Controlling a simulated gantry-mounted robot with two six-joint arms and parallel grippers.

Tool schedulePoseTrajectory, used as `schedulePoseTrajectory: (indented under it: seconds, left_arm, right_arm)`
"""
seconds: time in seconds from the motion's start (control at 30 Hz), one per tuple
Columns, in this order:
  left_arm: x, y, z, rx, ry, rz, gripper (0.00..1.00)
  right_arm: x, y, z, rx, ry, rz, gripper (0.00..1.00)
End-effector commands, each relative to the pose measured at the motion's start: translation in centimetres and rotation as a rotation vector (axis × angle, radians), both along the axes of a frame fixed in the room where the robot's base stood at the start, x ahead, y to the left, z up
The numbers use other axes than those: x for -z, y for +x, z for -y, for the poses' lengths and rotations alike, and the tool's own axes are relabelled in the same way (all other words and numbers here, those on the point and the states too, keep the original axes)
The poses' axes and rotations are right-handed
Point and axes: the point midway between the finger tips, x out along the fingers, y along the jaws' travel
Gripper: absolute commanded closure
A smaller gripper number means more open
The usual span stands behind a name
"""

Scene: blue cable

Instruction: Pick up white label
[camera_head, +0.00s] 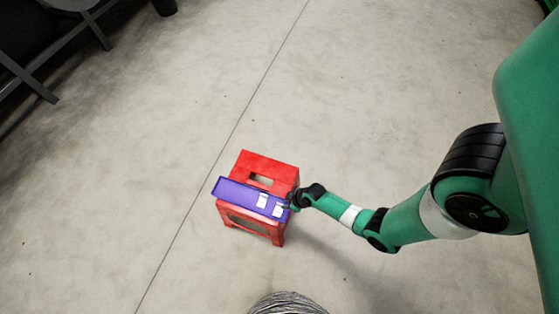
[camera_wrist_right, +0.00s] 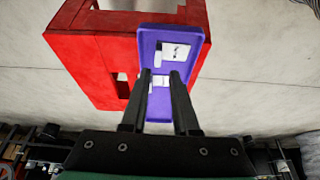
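A shallow purple tray (camera_head: 235,191) lies across the top of a red stool (camera_head: 268,165); it also shows in the wrist view (camera_wrist_right: 151,42). Two white labels lie in it: one label (camera_head: 263,200), and another (camera_head: 278,211) closer to the tray's right end. In the wrist view, one label (camera_wrist_right: 178,52) with a dark mark lies beyond the fingertips. The other label (camera_wrist_right: 160,82) shows between the fingers, partly hidden by them. My right gripper (camera_wrist_right: 160,74) is open over the tray, with a gap between its fingers. My left gripper is not in view.
The stool stands on a bare concrete floor (camera_head: 130,150) with wide free room around it. A grey coiled bundle (camera_head: 287,304) shows at the bottom edge. Dark frame-like furniture (camera_head: 40,70) stands at the upper left.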

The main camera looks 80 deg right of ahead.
Motion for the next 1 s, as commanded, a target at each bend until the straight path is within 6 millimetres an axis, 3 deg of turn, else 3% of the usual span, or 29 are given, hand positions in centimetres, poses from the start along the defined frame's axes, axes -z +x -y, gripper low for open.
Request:
schedulePoseTrajectory:
  seconds: [0.03, 0.27, 0.5, 0.8, 0.97, 1.0]
  left_arm:
    - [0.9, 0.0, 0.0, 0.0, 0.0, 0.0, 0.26]
    - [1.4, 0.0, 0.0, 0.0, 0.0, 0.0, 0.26]
    - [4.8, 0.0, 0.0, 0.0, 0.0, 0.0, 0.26]
    - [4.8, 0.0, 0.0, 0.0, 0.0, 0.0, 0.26]
    - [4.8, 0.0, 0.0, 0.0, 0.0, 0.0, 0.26]
    - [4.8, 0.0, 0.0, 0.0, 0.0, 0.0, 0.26]
  right_arm:
    - [1.1, 0.3, 0.1, -0.001, 0.0, 0.0, 0.71]
    - [1.7, 0.6, 0.2, -0.001, -0.001, 0.001, 0.71]
    - [5.7, 1.8, 0.6, -0.002, -0.001, 0.0, 0.71]
    - [6.0, 2.1, 0.7, -0.001, -0.001, 0.001, 0.71]
    - [5.9, 2.1, 0.7, -0.001, -0.001, 0.001, 0.98]
    - [5.9, 2.1, 0.7, -0.001, -0.001, 0.001, 1.0]
